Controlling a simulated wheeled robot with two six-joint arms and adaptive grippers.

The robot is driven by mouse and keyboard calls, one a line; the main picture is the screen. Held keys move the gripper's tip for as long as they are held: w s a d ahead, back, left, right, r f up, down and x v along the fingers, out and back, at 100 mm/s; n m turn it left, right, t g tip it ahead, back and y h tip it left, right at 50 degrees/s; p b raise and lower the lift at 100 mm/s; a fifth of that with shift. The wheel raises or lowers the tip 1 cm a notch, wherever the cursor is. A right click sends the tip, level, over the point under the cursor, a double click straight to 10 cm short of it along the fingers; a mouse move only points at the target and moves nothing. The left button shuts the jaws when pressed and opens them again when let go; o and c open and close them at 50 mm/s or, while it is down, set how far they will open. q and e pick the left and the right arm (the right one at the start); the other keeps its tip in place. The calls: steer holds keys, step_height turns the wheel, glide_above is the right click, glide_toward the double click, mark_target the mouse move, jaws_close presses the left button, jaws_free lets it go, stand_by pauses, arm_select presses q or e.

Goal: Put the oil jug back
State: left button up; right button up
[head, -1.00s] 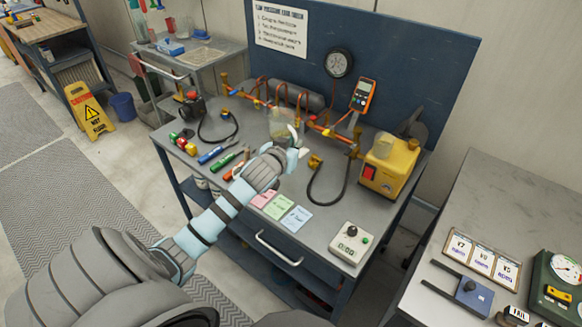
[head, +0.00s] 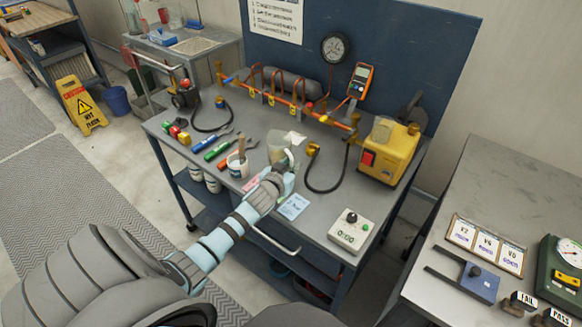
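The oil jug appears to be the translucent, pale jug (head: 277,147) over the middle of the bench, in front of the copper pipe rig. My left gripper (head: 287,162) is at its near right side and seems to be shut on it; the wrist hides part of the fingers and the jug's lower part. I cannot tell how far the jug is above the bench top. My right gripper is not in view.
A white cup with a brush (head: 237,165) stands left of my wrist. Coloured tools (head: 212,143) lie further left. A black hose (head: 325,185), a yellow pump (head: 390,155) and a white control box (head: 351,231) are to the right. Bare bench top shows between them.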

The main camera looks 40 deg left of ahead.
arm_select(q)
steer(key=shift+o, duration=0.4)
steer(key=shift+r, duration=0.1)
steer(key=shift+s+r, duration=0.1)
steer(key=shift+s, duration=0.1)
steer(key=p+v, duration=0.2)
steer(key=v, duration=0.9)
steer(key=shift+s+d, duration=0.2)
steer(key=shift+s, duration=0.05)
